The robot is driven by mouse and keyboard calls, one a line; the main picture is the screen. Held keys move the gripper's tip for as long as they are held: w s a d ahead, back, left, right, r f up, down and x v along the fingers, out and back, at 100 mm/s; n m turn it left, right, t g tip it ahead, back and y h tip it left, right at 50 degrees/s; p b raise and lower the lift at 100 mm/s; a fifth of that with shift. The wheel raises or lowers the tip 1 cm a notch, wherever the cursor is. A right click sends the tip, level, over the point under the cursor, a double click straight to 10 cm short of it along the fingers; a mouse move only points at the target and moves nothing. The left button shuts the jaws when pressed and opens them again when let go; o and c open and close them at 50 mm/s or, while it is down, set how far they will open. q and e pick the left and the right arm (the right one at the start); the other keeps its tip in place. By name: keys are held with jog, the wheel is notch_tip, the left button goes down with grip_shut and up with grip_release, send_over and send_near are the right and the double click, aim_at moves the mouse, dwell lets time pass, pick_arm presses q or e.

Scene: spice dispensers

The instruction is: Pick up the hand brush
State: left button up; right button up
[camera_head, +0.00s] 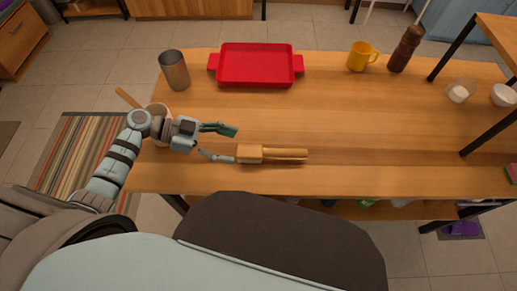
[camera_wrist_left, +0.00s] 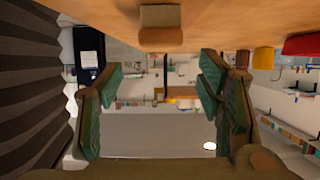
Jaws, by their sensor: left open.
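The wooden hand brush (camera_head: 285,154) lies on the table near its front edge, its long axis running left to right. Its wide block end is at the left, facing my left gripper, and its narrower part points right. My left gripper (camera_head: 229,145) is open and empty, just left of the block end, with its fingertips close to it. Whether they touch cannot be told. In the left wrist view the brush (camera_wrist_left: 160,27) shows at the top centre, above and beyond the spread fingers (camera_wrist_left: 160,100). My right gripper is not in view.
A red tray (camera_head: 256,66), a grey metal cup (camera_head: 174,70), a yellow mug (camera_head: 360,56) and a brown pepper mill (camera_head: 405,50) stand along the back of the table. A pale container with a wooden handle (camera_head: 128,98) is behind my left wrist. The table right of the brush is clear.

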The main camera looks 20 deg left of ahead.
aim_at(257, 150)
pick_arm(q)
jog(key=x, duration=0.9)
jog(key=shift+b, duration=0.35)
jog(key=shift+w+r, duration=0.1)
jog(key=c, duration=1.4)
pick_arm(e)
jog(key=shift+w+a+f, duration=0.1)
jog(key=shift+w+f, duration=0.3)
